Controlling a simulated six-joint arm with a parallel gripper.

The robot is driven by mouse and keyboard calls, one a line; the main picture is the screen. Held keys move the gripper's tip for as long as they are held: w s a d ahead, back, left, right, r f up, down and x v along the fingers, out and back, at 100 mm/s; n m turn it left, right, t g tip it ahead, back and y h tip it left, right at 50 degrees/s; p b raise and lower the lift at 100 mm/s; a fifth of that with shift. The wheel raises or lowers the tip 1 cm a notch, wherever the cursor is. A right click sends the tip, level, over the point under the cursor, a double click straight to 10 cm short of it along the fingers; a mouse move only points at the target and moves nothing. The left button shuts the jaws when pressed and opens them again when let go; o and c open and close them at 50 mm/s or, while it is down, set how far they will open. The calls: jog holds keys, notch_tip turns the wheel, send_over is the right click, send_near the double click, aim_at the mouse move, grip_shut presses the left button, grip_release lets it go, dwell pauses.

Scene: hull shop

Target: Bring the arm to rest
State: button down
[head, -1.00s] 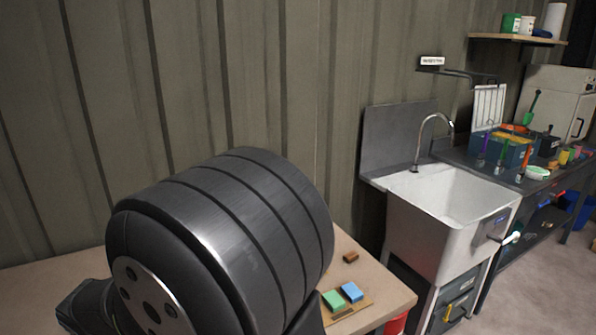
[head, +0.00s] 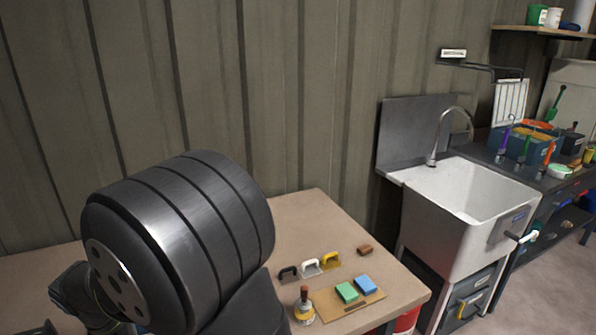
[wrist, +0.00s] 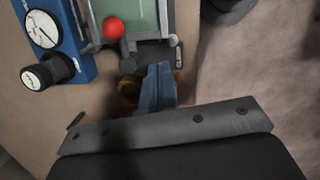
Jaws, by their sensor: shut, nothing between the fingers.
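My gripper (wrist: 160,72) shows in the wrist view as blue fingers held together, with nothing visible between them. It is above a tan surface, just below a device with a red knob (wrist: 113,28); whether it touches anything is hard to tell. A brownish round thing is partly hidden behind the fingers. In the head view my large dark arm link fills the lower left and I cannot make out the fingers there.
The workbench (head: 300,215) carries a green block (head: 347,292), a blue block (head: 366,285), a brown block (head: 365,250), several handled tools and a small jar (head: 303,308). A sink (head: 465,205) stands to the right. A blue gauge box (wrist: 50,45) is near the gripper.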

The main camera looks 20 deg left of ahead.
jog(key=shift+s+a+r+m+g+h, duration=0.15)
jog(key=shift+s+a+m, duration=0.3)
jog(key=shift+m, duration=0.5)
jog(key=shift+s+a+r+m+g+h, duration=0.15)
jog(key=shift+s+a+m, duration=0.1)
jog(key=shift+a+m, duration=0.55)
jog(key=shift+d+f, duration=0.1)
jog(key=shift+d, duration=0.1)
